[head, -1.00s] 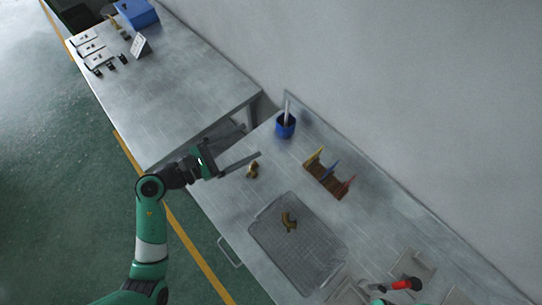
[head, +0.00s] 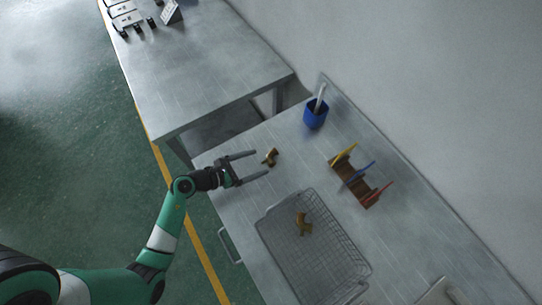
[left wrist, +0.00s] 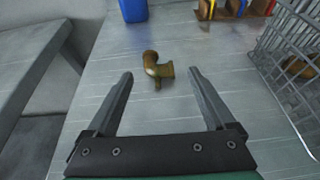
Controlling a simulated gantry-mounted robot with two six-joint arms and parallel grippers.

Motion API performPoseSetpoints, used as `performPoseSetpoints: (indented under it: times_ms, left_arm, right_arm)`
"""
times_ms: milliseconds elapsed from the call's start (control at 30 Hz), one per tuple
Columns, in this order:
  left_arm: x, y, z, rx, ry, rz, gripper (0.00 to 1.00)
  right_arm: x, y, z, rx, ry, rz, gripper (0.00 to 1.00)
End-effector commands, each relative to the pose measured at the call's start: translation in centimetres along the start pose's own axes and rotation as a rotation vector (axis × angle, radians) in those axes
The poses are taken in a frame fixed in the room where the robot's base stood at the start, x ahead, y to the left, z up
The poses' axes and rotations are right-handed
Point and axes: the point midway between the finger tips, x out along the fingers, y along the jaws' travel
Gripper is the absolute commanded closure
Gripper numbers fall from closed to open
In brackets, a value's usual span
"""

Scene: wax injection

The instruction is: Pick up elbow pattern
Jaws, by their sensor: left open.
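A second brown-gold piece (head: 303,224) lies in the wire basket (head: 337,254). My right gripper is not in view.
A blue cup (head: 315,115) holding a pale stick stands near the back edge. A wooden rack (head: 352,181) with yellow, blue and red parts stands right of the elbow. A separate table (head: 205,75) stands behind, with a gap between. Tabletop around the elbow is clear.

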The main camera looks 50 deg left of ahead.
Motion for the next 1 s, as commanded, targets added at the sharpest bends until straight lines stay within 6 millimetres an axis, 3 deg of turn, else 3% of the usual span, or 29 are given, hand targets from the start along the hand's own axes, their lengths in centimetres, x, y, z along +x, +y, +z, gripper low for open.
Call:
performPoseSetpoints:
  times_ms: [133,400,667,1000]
  left_arm:
    - [0.7,0.0,-0.1,0.0,0.001,-0.002,0.12]
    - [4.9,-0.1,-0.1,0.002,0.001,-0.003,0.12]
    - [5.2,0.0,0.0,0.0,0.001,0.001,0.12]
    - [5.1,0.0,0.0,0.0,0.001,0.0,0.73]
  right_arm:
    - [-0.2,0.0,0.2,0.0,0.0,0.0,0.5]
    - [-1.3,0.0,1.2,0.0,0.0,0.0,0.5]
    - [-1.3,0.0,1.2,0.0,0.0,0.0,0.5]
    - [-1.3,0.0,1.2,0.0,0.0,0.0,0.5]
